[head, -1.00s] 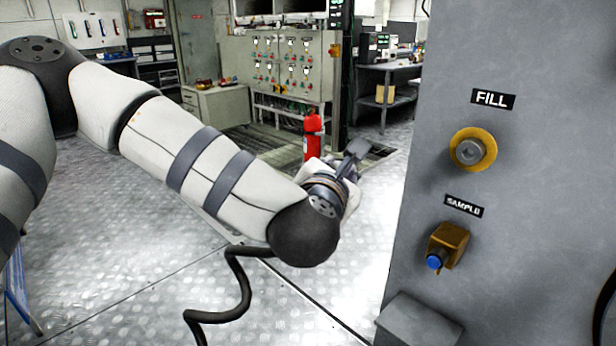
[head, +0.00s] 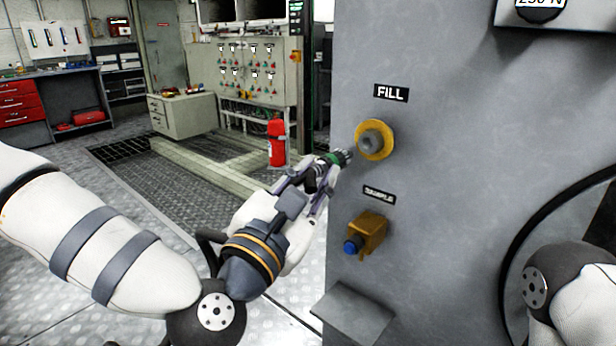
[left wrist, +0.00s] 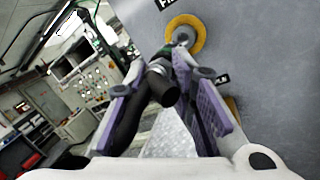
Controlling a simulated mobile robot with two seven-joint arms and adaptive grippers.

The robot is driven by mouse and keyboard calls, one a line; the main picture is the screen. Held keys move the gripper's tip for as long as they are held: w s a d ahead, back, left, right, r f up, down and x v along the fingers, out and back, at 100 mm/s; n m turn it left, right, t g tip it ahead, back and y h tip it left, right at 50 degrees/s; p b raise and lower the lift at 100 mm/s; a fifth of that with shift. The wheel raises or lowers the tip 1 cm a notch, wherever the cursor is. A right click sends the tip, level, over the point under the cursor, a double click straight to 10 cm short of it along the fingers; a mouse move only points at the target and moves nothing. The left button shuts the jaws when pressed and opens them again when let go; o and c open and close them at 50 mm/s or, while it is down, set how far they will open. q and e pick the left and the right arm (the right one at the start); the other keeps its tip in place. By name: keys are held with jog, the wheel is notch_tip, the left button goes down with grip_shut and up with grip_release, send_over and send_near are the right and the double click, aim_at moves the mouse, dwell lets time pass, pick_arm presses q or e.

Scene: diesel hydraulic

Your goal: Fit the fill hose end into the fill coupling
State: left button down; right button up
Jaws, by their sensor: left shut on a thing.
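The fill coupling (head: 374,140) is a yellow ring with a grey centre on the grey panel, below the FILL label. It also shows at the top of the left wrist view (left wrist: 185,36). My left gripper (head: 322,172) is shut on the fill hose end (head: 339,157), a dark piece with a green band. The hose end points toward the panel, to the left of and slightly below the coupling, apart from it in the picture. In the left wrist view, the dark hose (left wrist: 128,118) runs between the purple-padded fingers. My right gripper is out of view.
Below the coupling is a brass sample fitting (head: 369,237) with a blue tip. A grey ledge (head: 352,314) sticks out lower down. A black cable (head: 517,240) curves at the right near my right arm. A red extinguisher (head: 277,142) stands behind.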

aim_at(345, 161)
pick_arm(q)
jog(key=w+d, duration=0.1)
jog(key=w+d+b, duration=0.1)
jog(key=w, duration=0.1)
jog(key=shift+w+d+f, duration=0.15)
jog(key=shift+f, duration=0.05)
jog(key=shift+w+d+r, duration=0.15)
jog(key=shift+w+d, duration=0.2)
jog(key=shift+w, duration=0.1)
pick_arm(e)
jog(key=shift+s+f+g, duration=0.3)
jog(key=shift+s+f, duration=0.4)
pick_arm(q)
jog(key=shift+r, duration=0.1)
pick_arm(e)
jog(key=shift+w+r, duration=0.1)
pick_arm(q)
jog(key=shift+w+d+b, duration=0.35)
jog(key=shift+w+d, duration=0.5)
jog(key=shift+w, duration=0.3)
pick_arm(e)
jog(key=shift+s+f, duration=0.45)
pick_arm(q)
jog(key=c, duration=1.3)
grip_release()
